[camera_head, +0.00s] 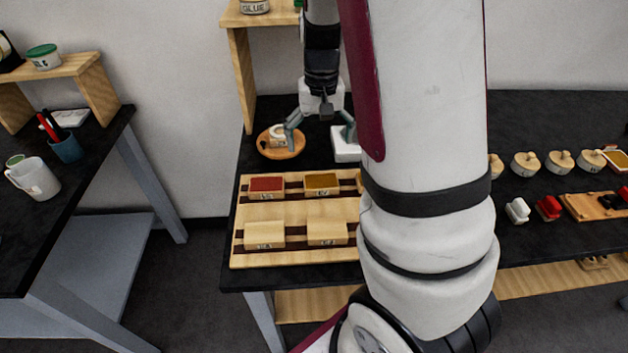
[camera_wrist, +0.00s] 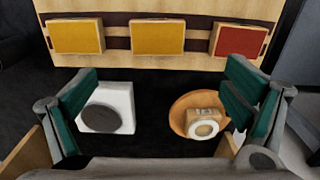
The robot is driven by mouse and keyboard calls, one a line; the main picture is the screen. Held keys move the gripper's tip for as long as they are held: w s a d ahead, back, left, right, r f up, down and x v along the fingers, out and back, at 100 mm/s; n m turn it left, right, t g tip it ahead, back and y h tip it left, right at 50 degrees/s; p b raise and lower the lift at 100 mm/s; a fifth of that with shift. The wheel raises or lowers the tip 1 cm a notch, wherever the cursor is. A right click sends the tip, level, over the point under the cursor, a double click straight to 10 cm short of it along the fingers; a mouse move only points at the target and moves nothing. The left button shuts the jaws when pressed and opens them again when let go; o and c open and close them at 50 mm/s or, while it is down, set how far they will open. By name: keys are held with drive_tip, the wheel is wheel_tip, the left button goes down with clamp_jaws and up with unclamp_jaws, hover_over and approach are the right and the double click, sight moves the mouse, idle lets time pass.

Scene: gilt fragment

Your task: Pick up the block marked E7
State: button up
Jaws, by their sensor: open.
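Several blocks sit on a slotted wooden board (camera_head: 290,211) at the table's left end. A red-topped block (camera_head: 267,185) and a yellow-topped block (camera_head: 322,183) are in the back row. Plain wooden blocks (camera_head: 264,234) (camera_head: 327,231) with small dark markings are in front. The markings are too small to read, so I cannot tell which is E7. The wrist view shows two yellow-topped blocks (camera_wrist: 75,37) (camera_wrist: 158,38) and the red-topped one (camera_wrist: 239,40). My gripper (camera_head: 320,132) is open and empty, behind the board. My arm hides the board's right side.
Below my fingers in the wrist view are a white square piece with a grey disc (camera_wrist: 107,108) and a round wooden dish (camera_wrist: 184,101) holding a tape roll (camera_wrist: 203,123). A wooden shelf (camera_head: 241,75) stands behind. Round-knobbed wooden pieces (camera_head: 525,163) are at right.

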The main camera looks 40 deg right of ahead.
hover_over(321, 181)
wheel_tip(321, 181, down, 7)
drive_tip(key=shift+w+a+f, duration=0.1)
drive_tip(key=shift+a, duration=0.05)
drive_tip(key=shift+f, duration=2.6)
drive_tip(key=c, duration=1.2)
